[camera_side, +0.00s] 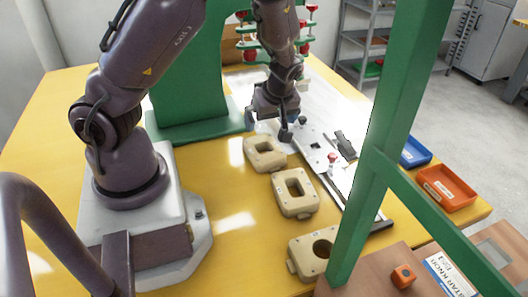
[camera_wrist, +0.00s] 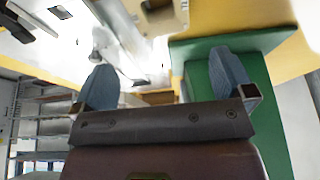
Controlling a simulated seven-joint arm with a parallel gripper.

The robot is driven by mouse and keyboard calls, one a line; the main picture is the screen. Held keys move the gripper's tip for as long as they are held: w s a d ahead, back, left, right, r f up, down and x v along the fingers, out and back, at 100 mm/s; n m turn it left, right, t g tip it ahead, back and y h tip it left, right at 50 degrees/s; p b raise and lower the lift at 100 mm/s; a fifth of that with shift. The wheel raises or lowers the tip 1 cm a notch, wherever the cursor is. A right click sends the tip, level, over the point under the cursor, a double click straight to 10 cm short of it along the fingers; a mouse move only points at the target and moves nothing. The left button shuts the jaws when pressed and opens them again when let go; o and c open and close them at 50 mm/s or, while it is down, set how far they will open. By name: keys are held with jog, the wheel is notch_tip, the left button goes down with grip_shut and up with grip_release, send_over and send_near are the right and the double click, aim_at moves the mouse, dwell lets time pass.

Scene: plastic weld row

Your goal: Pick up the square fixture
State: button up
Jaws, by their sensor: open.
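Three beige fixtures stand in a row on the yellow table in the side view. The middle one (camera_side: 296,209) has a squarish opening. The back one (camera_side: 262,164) has a smaller rounded rectangular opening, and the front one (camera_side: 299,249) has a round hole partly hidden by the green post. My gripper (camera_side: 280,120) is above the table behind the back fixture, near the white plate. In the wrist view my gripper (camera_wrist: 165,82) shows two blue-grey fingers spread apart with nothing between them. Part of a beige fixture (camera_wrist: 158,20) shows at the top edge there; which one I cannot tell.
A white plate (camera_side: 318,150) with dark and red-knobbed clamps lies right of the fixtures. A green post (camera_side: 392,110) crosses the foreground. A blue bin (camera_side: 414,153) and an orange bin (camera_side: 446,188) sit at right. A small orange block (camera_side: 403,276) lies in front.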

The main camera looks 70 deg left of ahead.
send_near(261, 150)
jog(key=shift+n, duration=0.3)
jog(key=x, duration=0.7)
jog(key=shift+f, duration=0.25)
jog(key=c, duration=0.7)
jog(key=shift+c, duration=0.2)
jog(key=shift+r, duration=0.1)
